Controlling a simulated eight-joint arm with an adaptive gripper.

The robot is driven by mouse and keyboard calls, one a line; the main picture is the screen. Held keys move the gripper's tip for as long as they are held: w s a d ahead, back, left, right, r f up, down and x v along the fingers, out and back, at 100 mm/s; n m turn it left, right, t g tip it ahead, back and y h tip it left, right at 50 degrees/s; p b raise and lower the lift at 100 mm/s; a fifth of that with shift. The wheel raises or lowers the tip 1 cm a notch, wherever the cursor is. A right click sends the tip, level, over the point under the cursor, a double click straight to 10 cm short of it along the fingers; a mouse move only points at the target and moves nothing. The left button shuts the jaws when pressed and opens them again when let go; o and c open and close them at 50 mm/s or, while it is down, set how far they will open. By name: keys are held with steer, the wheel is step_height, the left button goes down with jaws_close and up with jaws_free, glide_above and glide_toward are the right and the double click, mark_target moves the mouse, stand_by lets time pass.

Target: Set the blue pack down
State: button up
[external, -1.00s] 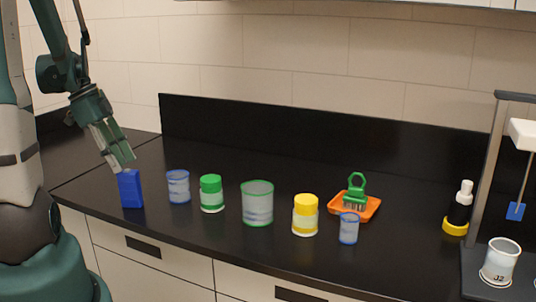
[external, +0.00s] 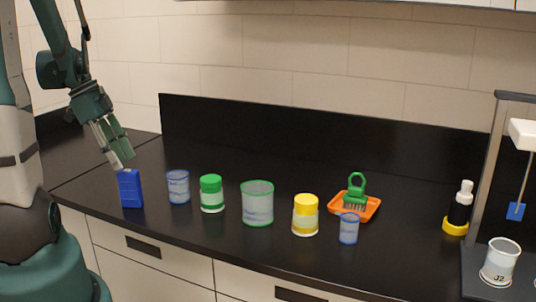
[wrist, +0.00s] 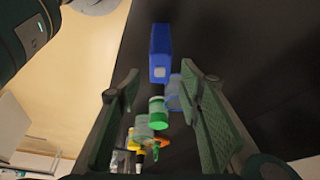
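The blue pack (external: 130,190) stands upright on the black counter at the left, near its front edge. It also shows in the wrist view (wrist: 160,50), beyond my fingers. My gripper (external: 121,162) is just above the pack's top in the external view. In the wrist view my gripper (wrist: 158,90) has its two green fingers wide apart with nothing between them. Whether a fingertip still touches the pack's top I cannot tell.
Right of the pack stand a blue-rimmed beaker (external: 178,187), a green-capped jar (external: 212,194), a green-rimmed beaker (external: 257,204) and a yellow-capped jar (external: 305,215). An orange tray (external: 370,208) with a green brush lies further right. The counter (external: 100,175) behind the pack is clear.

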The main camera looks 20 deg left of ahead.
steer(key=s+d+r+n+t+y, duration=0.2)
steer(key=d+r+n, duration=0.4)
steer(key=d, duration=0.5)
steer(key=s+d+r+n+t+y, duration=0.2)
steer(key=d+r+n, duration=0.5)
steer(key=d, duration=0.4)
steer(key=shift+s+d+r+t, duration=0.2)
steer(key=shift+d+r+t, duration=0.15)
steer(key=shift+r+t, duration=0.4)
steer(key=shift+f, duration=0.15)
step_height(320, 180, down, 5)
steer(key=b, duration=0.5)
stand_by(0.6)
